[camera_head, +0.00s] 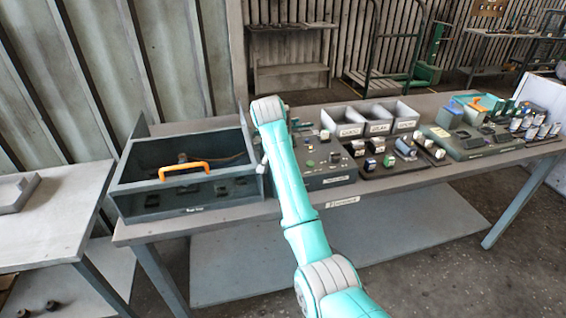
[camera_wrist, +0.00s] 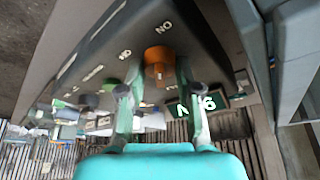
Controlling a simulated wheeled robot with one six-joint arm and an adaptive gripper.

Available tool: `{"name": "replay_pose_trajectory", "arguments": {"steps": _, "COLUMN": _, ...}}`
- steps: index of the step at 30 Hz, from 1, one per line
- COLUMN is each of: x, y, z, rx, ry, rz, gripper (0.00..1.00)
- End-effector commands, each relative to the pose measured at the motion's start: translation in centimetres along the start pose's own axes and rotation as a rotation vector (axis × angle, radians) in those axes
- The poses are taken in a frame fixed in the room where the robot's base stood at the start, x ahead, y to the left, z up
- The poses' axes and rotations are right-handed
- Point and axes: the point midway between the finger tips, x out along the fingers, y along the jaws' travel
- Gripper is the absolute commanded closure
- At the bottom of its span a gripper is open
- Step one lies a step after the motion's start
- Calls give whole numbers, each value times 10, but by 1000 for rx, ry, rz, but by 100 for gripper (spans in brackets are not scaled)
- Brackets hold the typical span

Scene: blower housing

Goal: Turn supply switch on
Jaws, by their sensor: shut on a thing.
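An orange switch knob (camera_wrist: 158,62) stands on a dark panel (camera_wrist: 110,45) in the wrist view, with white lettering beside it. My gripper (camera_wrist: 160,92) reaches to the knob with one finger on each side and is shut on it. Where the fingers touch is hard to make out. In the head view, my teal arm hides the knob and most of the gripper at the left end of the control panel (camera_head: 330,178).
A dark open box (camera_head: 190,200) with an orange handle (camera_head: 183,170) stands left of my arm. Three grey bins (camera_head: 377,128) and several small parts lie right of it on the workbench (camera_head: 350,212). A lit green display (camera_wrist: 200,104) is close to a finger.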

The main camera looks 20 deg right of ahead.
Motion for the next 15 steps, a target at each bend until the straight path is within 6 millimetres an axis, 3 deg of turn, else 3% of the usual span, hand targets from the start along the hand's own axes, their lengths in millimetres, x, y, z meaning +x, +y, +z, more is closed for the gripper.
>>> {"name": "replay_pose_trajectory", "arguments": {"steps": 15, "x": 1, "y": 0, "z": 1, "rx": 129, "ry": -4, "rz": 56, "gripper": 100}}
